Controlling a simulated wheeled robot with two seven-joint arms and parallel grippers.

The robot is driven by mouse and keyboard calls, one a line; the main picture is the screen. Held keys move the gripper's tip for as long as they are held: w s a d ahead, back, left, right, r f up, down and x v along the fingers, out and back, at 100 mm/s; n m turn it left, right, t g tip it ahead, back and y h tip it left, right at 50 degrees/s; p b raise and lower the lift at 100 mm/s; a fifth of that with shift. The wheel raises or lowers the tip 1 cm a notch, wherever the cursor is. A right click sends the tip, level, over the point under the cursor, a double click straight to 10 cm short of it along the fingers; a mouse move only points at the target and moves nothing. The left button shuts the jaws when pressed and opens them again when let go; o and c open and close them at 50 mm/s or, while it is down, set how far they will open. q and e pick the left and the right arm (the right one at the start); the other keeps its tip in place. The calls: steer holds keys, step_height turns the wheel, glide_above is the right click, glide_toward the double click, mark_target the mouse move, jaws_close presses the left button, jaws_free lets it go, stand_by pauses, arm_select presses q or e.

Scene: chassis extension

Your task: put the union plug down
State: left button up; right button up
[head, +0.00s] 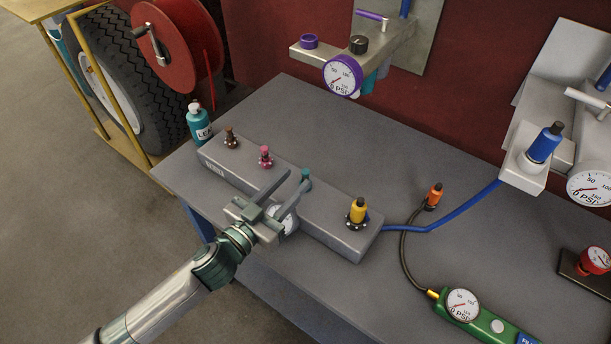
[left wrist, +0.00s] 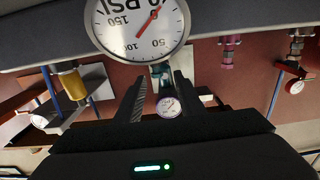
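A grey manifold block (head: 330,222) on the workbench carries brown (head: 230,138), pink (head: 265,157), teal (head: 305,178) and yellow (head: 357,211) fittings. None is labelled, so I cannot tell for certain which is the union plug. My left gripper (head: 290,182) is over the block with its fingers apart, near the teal fitting. In the left wrist view, the teal fitting (left wrist: 161,72) shows between the two open fingers (left wrist: 160,92); whether they touch it I cannot tell. The fitting's base is partly hidden. My right gripper is not in view.
A round gauge (left wrist: 138,25) sits on the block's front face. A teal bottle (head: 198,125) stands at its left end. To the right are a blue hose (head: 440,226), an orange fitting (head: 434,194) and a green gauge tool (head: 485,318). A purple-rimmed gauge (head: 342,76) hangs behind.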

mark_target(303, 175)
arm_select(q)
steer(key=shift+w+d+r+p, duration=0.1)
steer(key=shift+w+d+p, duration=0.25)
steer(key=p+x, duration=0.1)
steer(key=x, duration=0.2)
steer(key=shift+s+d, duration=0.1)
steer(key=shift+d, duration=0.05)
steer(key=shift+w+d+f+p, duration=0.25)
steer(key=shift+w+d+p, duration=0.15)
steer(key=shift+w, duration=0.1)
jaws_close()
